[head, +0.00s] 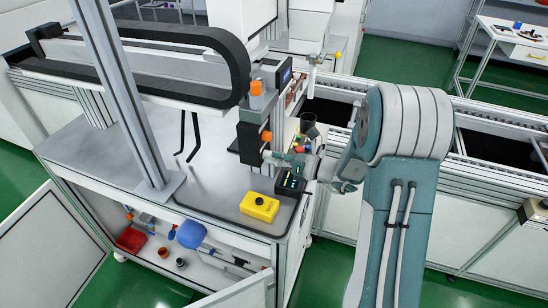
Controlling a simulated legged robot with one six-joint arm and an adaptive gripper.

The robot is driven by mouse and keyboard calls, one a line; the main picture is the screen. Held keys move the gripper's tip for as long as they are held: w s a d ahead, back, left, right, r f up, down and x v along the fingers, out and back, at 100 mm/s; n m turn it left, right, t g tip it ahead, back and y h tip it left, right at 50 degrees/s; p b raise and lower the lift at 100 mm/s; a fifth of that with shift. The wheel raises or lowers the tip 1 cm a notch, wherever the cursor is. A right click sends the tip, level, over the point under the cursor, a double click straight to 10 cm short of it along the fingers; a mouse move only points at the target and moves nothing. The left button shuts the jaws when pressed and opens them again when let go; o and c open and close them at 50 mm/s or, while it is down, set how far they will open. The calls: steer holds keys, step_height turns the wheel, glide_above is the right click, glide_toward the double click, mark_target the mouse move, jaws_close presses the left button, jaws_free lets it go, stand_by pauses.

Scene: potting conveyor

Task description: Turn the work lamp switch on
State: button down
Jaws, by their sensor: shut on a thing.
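My gripper (274,157) reaches in from the right over the bench. It is shut on a small grey part at the lower front of an upright black unit (247,143), just below an orange knob (266,136). The part is too small and too covered by the fingers to make out its shape. No label shows which control is the work lamp switch. A yellow box with a black button (260,207) stands on the bench, below and apart from my gripper. A dark panel with small lit marks (290,184) lies just below my wrist.
A second orange block (257,88) sits above the black unit. A dark cup (308,126) and small coloured items stand behind my gripper. The grey bench top (110,150) has free room there.

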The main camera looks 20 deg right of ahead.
steer(key=shift+w, duration=0.1)
steer(key=shift+c, duration=2.1)
jaws_free()
steer(key=v, duration=1.2)
steer(key=shift+f, duration=0.1)
